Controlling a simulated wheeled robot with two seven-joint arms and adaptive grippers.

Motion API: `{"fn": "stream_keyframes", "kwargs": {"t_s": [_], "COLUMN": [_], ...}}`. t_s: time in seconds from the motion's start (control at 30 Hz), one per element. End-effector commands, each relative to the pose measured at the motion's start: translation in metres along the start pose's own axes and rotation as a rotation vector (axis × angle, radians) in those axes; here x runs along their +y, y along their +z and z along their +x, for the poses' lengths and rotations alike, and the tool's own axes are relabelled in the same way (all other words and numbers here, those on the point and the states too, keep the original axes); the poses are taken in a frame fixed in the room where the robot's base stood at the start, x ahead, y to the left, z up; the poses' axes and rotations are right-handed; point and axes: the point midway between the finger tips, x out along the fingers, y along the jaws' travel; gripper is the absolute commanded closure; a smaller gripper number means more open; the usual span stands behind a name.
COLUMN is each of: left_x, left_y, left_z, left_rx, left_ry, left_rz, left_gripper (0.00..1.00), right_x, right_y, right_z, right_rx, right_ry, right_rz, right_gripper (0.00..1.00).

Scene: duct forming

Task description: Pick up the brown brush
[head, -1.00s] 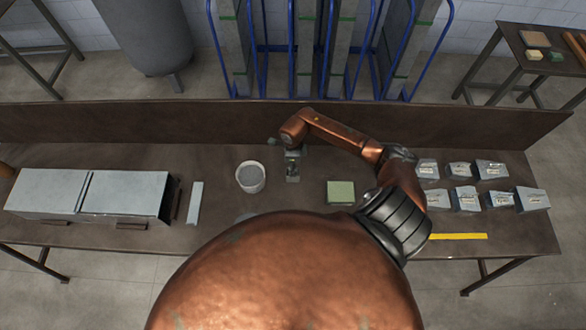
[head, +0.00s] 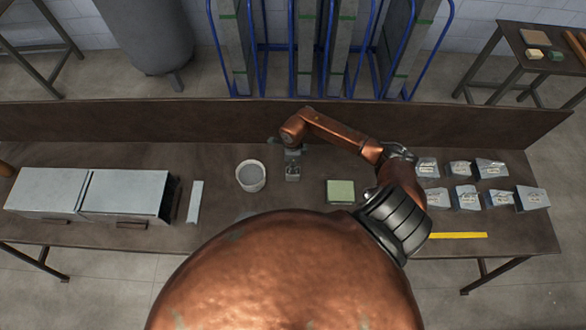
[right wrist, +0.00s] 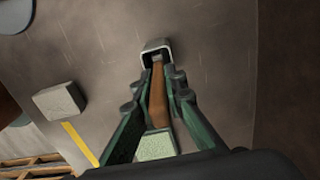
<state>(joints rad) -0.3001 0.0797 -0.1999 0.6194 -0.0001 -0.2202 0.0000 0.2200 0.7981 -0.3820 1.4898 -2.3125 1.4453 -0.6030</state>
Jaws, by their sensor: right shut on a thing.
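The brown brush (right wrist: 158,95) shows in the right wrist view as a long brown handle between my right gripper's green fingers. Its far end reaches into a small metal holder (right wrist: 156,48), and whether it is clear of the holder I cannot tell. The holder also shows in the head view (head: 292,172), standing on the bench right of the white bucket. My right gripper (right wrist: 154,84) is shut on the brush handle. In the head view the gripper (head: 290,151) hangs over the holder, mostly hidden by my wrist. My left gripper is in neither view.
The workbench (head: 225,215) carries a white bucket (head: 251,176), a green-topped block (head: 340,191), a pale strip (head: 195,202) and a large grey metal box (head: 125,195). Several grey blocks (head: 467,197) and a yellow strip (head: 458,236) lie at the right. A low brown wall (head: 200,122) closes the back.

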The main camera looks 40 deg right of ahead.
Motion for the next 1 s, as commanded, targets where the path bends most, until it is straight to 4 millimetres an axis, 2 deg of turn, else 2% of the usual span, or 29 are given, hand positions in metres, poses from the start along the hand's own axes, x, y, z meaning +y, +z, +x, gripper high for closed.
{"fn": "stream_keyframes", "kwargs": {"t_s": [0.17,0.27,0.5,0.7,0.83,1.0], "left_x": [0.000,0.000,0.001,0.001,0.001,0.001], "left_y": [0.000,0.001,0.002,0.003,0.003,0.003], "left_z": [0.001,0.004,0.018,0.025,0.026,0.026], "left_rx": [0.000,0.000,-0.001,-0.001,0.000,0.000], "left_ry": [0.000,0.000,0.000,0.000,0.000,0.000], "left_rz": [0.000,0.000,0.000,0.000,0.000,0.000], "left_gripper": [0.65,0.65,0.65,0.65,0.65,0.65], "right_x": [-0.001,-0.002,-0.002,-0.001,-0.001,0.000], "right_y": [0.000,0.000,0.000,0.000,0.000,0.000], "right_z": [-0.003,-0.012,-0.058,-0.089,-0.098,-0.101], "right_rx": [-0.001,0.000,0.000,0.001,0.000,0.000], "right_ry": [-0.001,-0.005,-0.007,-0.003,-0.002,0.000], "right_rz": [0.000,-0.001,-0.003,0.000,-0.001,0.000], "right_gripper": [1.00,1.00,1.00,1.00,1.00,1.00]}}
